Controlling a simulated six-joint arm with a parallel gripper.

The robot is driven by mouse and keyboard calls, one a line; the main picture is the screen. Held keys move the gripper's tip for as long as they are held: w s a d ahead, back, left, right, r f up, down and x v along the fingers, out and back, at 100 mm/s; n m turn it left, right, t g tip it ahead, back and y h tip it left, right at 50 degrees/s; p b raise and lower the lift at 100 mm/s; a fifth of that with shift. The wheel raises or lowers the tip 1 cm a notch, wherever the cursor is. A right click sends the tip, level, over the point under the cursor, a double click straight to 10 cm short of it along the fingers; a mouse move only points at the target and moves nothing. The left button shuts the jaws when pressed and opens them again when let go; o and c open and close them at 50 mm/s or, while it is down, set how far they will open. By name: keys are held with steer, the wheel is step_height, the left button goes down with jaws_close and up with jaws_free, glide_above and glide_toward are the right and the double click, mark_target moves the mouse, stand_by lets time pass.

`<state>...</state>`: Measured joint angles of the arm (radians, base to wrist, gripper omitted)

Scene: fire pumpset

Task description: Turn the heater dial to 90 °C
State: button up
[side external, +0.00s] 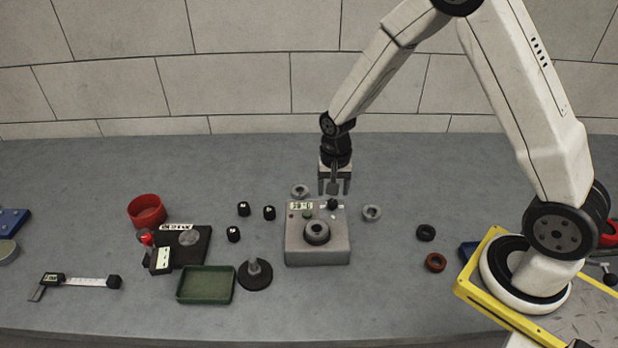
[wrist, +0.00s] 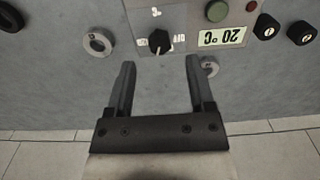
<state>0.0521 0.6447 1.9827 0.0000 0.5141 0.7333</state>
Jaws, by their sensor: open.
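The heater (side external: 318,250) is a grey box in the middle of the bench with a ring-shaped seat on its top. Its black dial (wrist: 159,41) is on the panel near the "OFF" and "°C" marks; it also shows in the side view (side external: 333,204). The heater display (wrist: 222,37) reads 20 °C, upside down in the wrist view. My gripper (wrist: 158,75) is open and empty, its fingers pointing at the dial from just behind it. In the side view my gripper (side external: 334,190) hangs above the back edge of the heater, apart from the dial.
Light metal rings (side external: 372,213) (side external: 300,191) lie beside and behind the heater. Several small black caps (side external: 243,209) stand to its left. A green tray (side external: 206,285) and a black stand (side external: 254,275) are at the front left. Dark and red rings (side external: 435,262) lie to the right.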

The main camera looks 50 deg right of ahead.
mark_target(333, 201)
steer(key=shift+r, duration=2.1)
steer(key=shift+s, duration=0.1)
steer(key=shift+s+a+r+n, duration=0.1)
steer(key=shift+s+r+n, duration=0.3)
steer(key=shift+r, duration=0.05)
steer(key=s+a+r+n+t, duration=0.1)
steer(key=s+r+n, duration=0.1)
steer(key=s+n, duration=0.2)
steer(key=s+a+r+n+t, duration=0.1)
steer(key=s+r+n, duration=0.1)
steer(key=s+n, duration=0.2)
steer(key=shift+s+r+t, duration=0.3)
steer(key=shift+s+r, duration=0.1)
steer(key=shift+s, duration=1.4)
